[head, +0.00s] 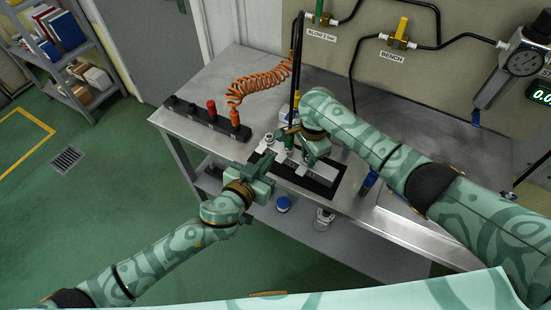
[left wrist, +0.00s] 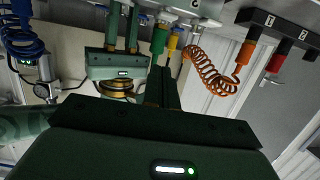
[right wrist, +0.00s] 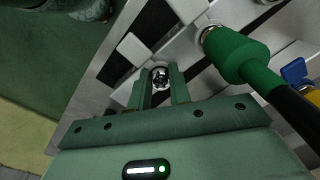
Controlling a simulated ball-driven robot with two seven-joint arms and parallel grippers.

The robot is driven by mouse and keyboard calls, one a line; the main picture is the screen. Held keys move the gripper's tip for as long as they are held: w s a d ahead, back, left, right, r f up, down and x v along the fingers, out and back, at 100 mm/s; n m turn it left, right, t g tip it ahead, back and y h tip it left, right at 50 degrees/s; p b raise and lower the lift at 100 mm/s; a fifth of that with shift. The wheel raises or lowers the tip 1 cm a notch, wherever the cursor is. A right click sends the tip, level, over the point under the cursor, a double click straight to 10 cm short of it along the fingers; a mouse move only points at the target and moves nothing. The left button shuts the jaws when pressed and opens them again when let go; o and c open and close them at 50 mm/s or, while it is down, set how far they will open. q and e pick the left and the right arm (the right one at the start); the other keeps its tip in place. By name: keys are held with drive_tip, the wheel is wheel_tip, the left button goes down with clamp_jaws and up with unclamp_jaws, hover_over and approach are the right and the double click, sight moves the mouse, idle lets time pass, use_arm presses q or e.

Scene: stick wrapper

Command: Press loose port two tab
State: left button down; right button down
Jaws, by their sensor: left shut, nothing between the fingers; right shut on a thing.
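A pale metal port block (head: 327,170) lies on a black mat (head: 321,190) near the table's front edge. A green plug (right wrist: 240,58) on a black hose is seated in one of its ports. My right gripper (right wrist: 161,88) points down at the block, its fingers shut around a small round metal fitting (right wrist: 160,76) beside the plug. Whether a tab is pressed is too small to tell. My left gripper (head: 273,160) is shut and empty at the block's front left. Its fingers also show in the left wrist view (left wrist: 161,85), near the right gripper and the plug.
A black rack (head: 205,118) with red and orange plugs stands at the back left, with a coiled orange hose (head: 262,82). A blue-handled item (head: 369,180) is right of the mat. The right side of the table is mostly clear.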

use_arm(q)
hover_over(281, 157)
drive_tip(key=s+a, duration=0.2)
drive_tip(key=f, duration=0.2)
drive_tip(key=shift+d+f, duration=0.15)
drive_tip(key=shift+f, duration=0.7)
drive_tip(key=shift+s+f, duration=0.1)
drive_tip(key=shift+f, duration=0.65)
